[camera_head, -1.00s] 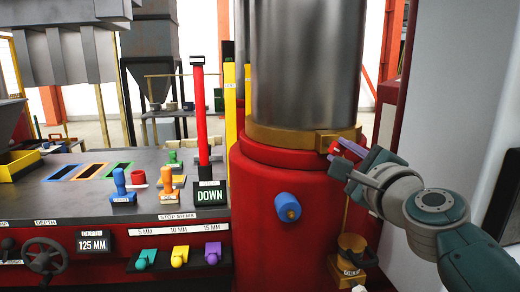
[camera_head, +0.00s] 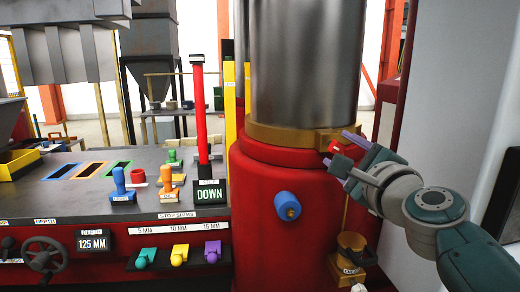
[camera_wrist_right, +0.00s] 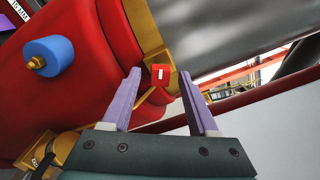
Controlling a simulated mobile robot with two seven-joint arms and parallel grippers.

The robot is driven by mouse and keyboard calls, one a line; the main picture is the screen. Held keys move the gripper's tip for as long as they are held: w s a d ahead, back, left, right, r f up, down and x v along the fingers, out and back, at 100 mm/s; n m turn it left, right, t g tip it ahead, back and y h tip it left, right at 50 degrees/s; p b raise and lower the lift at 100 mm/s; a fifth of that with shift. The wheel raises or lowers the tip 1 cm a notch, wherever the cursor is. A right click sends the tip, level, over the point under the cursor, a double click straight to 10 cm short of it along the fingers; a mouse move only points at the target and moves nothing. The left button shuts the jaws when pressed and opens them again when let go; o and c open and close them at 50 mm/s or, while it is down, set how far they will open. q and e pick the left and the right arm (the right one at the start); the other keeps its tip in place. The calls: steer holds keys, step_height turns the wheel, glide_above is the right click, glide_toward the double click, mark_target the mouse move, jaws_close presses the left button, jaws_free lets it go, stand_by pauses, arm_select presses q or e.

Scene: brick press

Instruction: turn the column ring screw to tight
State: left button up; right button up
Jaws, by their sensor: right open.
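The column ring is a brass band (camera_head: 290,135) around the foot of the grey metal column (camera_head: 305,60), on top of the red base (camera_head: 262,190). Its screw has a small red head (camera_head: 335,147) with a white mark at the ring's right side. The red screw head (camera_wrist_right: 160,75) also shows in the right wrist view, ahead of and between the fingers. My right gripper (camera_head: 343,152) is open, with its purple fingers (camera_wrist_right: 160,98) spread on either side of the line to the screw head. Touch cannot be told. My left gripper is not in view.
A blue knob (camera_head: 288,206) sticks out of the red base. A brass cup (camera_head: 351,248) stands low at the right. The bench at left carries a red lever (camera_head: 200,115), a DOWN sign (camera_head: 209,195) and coloured stop shims (camera_head: 180,255). A grey panel (camera_head: 440,90) stands at right.

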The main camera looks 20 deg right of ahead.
steer(key=shift+s, duration=0.15)
steer(key=p+v, duration=0.1)
steer(key=v, duration=0.8)
steer(key=shift+s+a, duration=0.2)
steer(key=shift+s, duration=0.1)
